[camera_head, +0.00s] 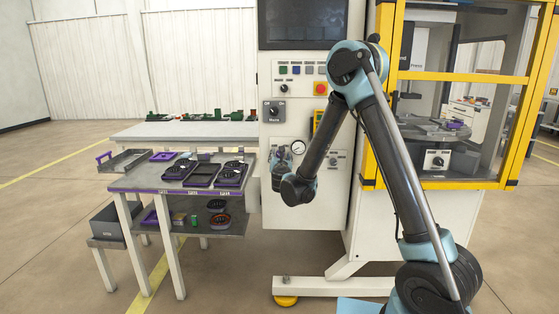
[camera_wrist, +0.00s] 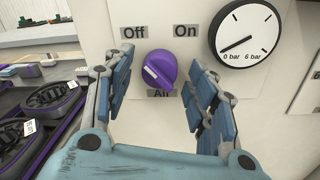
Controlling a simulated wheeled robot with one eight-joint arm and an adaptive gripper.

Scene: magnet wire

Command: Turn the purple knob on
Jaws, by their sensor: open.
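The purple knob (camera_wrist: 160,69) sits on the white panel in the wrist view, between the fingers of my gripper (camera_wrist: 160,85). Its pale pointer line slants toward the upper left, toward the "Off" label (camera_wrist: 134,32). The "On" label (camera_wrist: 186,31) is at its upper right, and a partly hidden label below seems to read "Air". My gripper is open, with one blue finger on each side of the knob and visible gaps to it. In the head view my gripper (camera_head: 281,160) is at the panel left of the gauge, and the knob cannot be made out there.
A round pressure gauge (camera_wrist: 248,42) is close to the right finger, its needle near 0 bar. A grey mode switch (camera_head: 274,112) is higher on the panel. A table with black and purple trays (camera_head: 203,174) stands to the left. A yellow-framed enclosure (camera_head: 461,77) is at the right.

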